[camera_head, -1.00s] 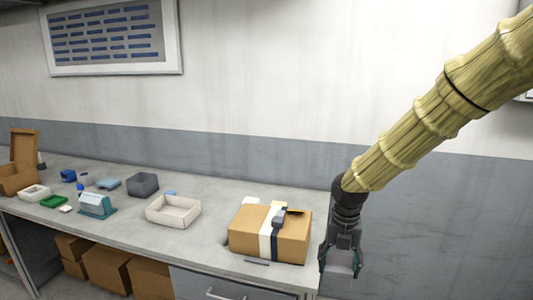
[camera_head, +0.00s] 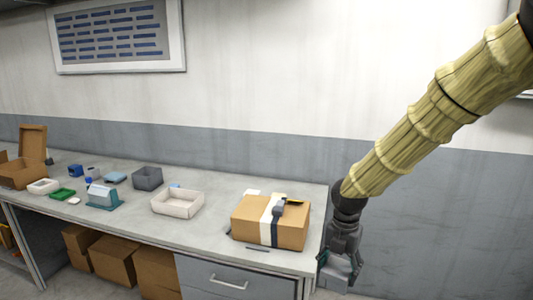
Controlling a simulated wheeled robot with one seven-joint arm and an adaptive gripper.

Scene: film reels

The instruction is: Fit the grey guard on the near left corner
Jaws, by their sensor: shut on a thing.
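A brown cardboard box (camera_head: 254,224) sits near the right end of the workbench, with a white band and a dark strap over it. Its near left corner is bare as far as I can see. My gripper (camera_head: 338,277) points down just off the bench's right end, to the right of the box and apart from it. It is shut on a small light grey piece, which looks like the grey guard (camera_head: 333,275); the fingers partly hide it. A dark grey buckle-like part (camera_head: 279,210) lies on top of the box by the strap.
A thin grey strip (camera_head: 258,249) lies on the workbench (camera_head: 205,238) before the box. A cream tray (camera_head: 178,203), a dark grey bin (camera_head: 147,178) and a teal-grey dispenser (camera_head: 103,197) stand to the left. A drawer handle (camera_head: 228,283) juts below.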

